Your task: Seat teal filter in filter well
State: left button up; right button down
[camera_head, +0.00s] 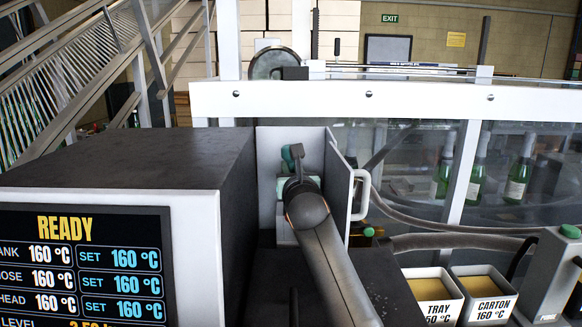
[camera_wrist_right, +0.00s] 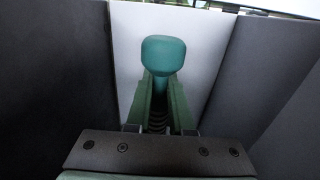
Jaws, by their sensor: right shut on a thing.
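The teal filter (camera_wrist_right: 163,54), with a rounded knob-like end, is held between the two green fingers of my right gripper (camera_wrist_right: 162,88) in the right wrist view. In the head view the filter (camera_head: 288,158) shows small in front of the pale inner wall of an open white compartment (camera_head: 268,150). My right gripper (camera_head: 294,172) is shut on it, at the compartment's opening. My dark arm hides much of the compartment's lower part. I cannot make out the filter well, nor whether the filter touches it. My left gripper is not in view.
A dark machine housing (camera_head: 130,160) with a READY temperature panel (camera_head: 80,265) stands at the left. A white door with a handle (camera_head: 362,195) is open to the right of my gripper. A tray bin (camera_head: 434,290) and a carton bin (camera_head: 483,290) stand at lower right.

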jog(key=shift+p, duration=0.75)
dwell(0.8)
jog(key=shift+f+b, duration=1.2)
jog(key=shift+f, duration=1.35)
jog(key=shift+s+f, duration=0.1)
jog(key=shift+f, duration=0.1)
